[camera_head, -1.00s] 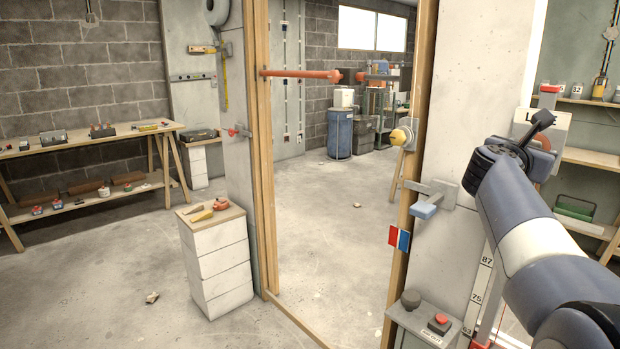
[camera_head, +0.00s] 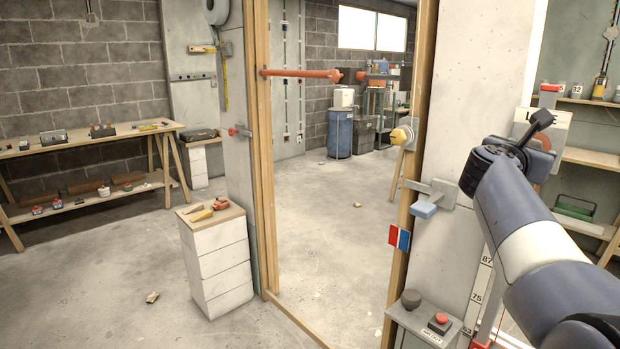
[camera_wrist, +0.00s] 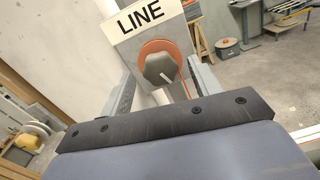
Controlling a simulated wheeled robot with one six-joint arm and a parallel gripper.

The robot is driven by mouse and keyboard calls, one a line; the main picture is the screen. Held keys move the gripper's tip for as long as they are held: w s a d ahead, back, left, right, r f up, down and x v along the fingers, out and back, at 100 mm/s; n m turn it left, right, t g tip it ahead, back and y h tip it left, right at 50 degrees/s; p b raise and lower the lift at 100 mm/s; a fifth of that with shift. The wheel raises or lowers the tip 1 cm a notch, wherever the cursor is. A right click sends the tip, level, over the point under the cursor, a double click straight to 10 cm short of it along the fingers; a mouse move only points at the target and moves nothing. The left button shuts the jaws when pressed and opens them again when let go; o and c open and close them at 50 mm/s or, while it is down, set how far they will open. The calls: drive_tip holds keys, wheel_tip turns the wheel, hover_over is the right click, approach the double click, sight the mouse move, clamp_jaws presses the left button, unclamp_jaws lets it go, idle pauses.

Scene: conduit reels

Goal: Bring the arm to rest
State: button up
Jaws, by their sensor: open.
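My arm (camera_head: 535,250) reaches in from the lower right in the head view, its end in front of a pale panel whose lettering is mostly covered. In the wrist view my gripper (camera_wrist: 160,72) is open. Its two grey fingers stand on either side of a grey hexagonal knob (camera_wrist: 158,69) with an orange ring, below a sign reading LINE (camera_wrist: 140,16). No held object shows between the fingers. Whether the fingers touch the knob I cannot tell. In the head view the gripper is mostly hidden behind my wrist.
A pale pillar (camera_head: 465,100) stands left of my arm, with a blue-padded bracket (camera_head: 425,209) and a low ledge (camera_head: 420,325) with buttons. Shelves (camera_head: 590,160) stand at the right. The floor beyond the doorway is mostly clear.

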drive_tip(key=n+p, duration=0.4)
drive_tip(key=n, duration=0.4)
drive_tip(key=w+d+n+p, duration=0.1)
drive_tip(key=n+p, duration=0.2)
drive_tip(key=n, duration=0.5)
drive_tip(key=n+p, duration=0.4)
drive_tip(key=n, duration=0.4)
drive_tip(key=shift+w+d+f+n+p, duration=0.2)
drive_tip(key=shift+n+p, duration=0.1)
drive_tip(key=shift+n, duration=0.1)
drive_tip(key=shift+a, duration=0.1)
